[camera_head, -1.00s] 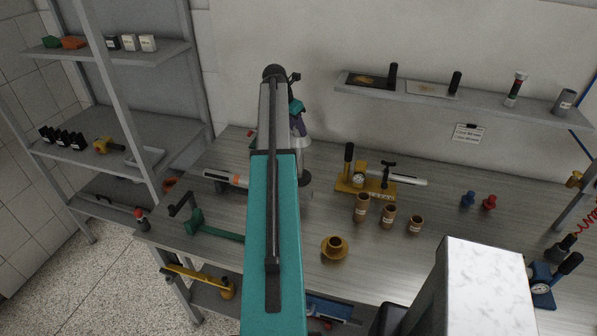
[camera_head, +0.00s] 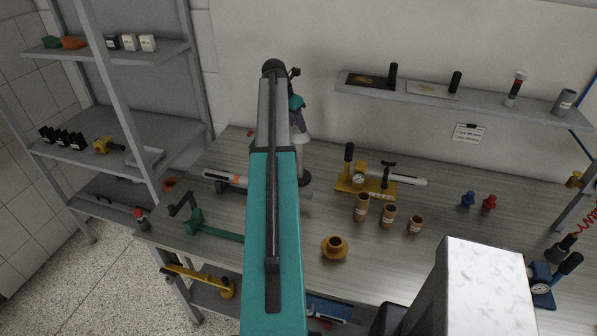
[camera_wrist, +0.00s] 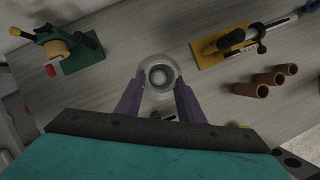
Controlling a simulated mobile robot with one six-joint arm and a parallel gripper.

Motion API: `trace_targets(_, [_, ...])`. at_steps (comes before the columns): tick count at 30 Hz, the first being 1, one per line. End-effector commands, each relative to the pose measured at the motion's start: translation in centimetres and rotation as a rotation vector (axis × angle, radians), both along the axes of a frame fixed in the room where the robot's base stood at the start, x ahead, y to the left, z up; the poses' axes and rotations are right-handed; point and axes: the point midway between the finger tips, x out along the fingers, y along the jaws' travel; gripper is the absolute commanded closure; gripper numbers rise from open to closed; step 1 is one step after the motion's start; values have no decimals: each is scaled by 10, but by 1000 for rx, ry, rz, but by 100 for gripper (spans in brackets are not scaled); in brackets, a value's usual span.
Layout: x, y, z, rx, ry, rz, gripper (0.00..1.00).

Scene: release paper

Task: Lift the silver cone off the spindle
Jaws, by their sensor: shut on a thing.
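The silver cone (camera_head: 301,140) is at the back of the bench, largely hidden behind my arm in the head view. In the wrist view the cone (camera_wrist: 160,75) shows from above as a pale round shape with a ring at its centre. My gripper (camera_wrist: 160,88) has its two purple fingers closed on either side of it. In the head view the gripper (camera_head: 297,120) is just above the cone. The spindle's dark base (camera_head: 305,179) stands on the bench below. The spindle's upper part is hidden.
A yellow gauge fixture (camera_head: 365,185) and brown cups (camera_head: 388,214) stand to the right. A green holder (camera_wrist: 80,52) stands to the left in the wrist view. A wall shelf (camera_head: 450,100) is at the back right. A flanged brass piece (camera_head: 334,247) lies in front.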

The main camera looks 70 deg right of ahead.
Motion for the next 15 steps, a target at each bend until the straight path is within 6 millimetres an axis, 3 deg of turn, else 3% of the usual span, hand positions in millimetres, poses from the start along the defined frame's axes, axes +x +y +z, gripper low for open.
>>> trace_targets(15, [0,0,14,0,0,0,100])
